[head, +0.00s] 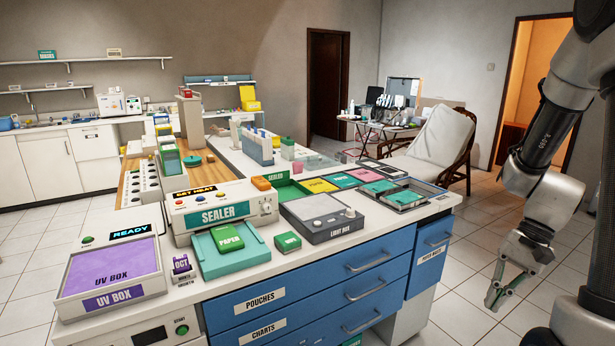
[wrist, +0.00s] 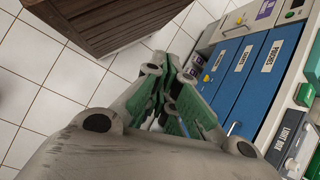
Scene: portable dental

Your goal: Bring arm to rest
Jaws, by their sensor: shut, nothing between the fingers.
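My gripper (head: 494,300) hangs at the right in the head view, pointing down over the tiled floor beside the blue drawer cabinet. It is apart from the counter and holds nothing. In the wrist view my gripper (wrist: 172,75) shows its green-padded fingers close together, with floor tiles and the cabinet's drawer fronts beyond. My arm comes down from the upper right of the head view and bends at the wrist.
The white counter (head: 420,212) holds a UV box (head: 112,270), a sealer (head: 222,206) and a light box (head: 320,217). Blue drawers (head: 300,290) face me. A reclining chair (head: 440,145) stands behind. A brown slatted wooden piece (wrist: 105,22) shows in the wrist view. Floor around my gripper is clear.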

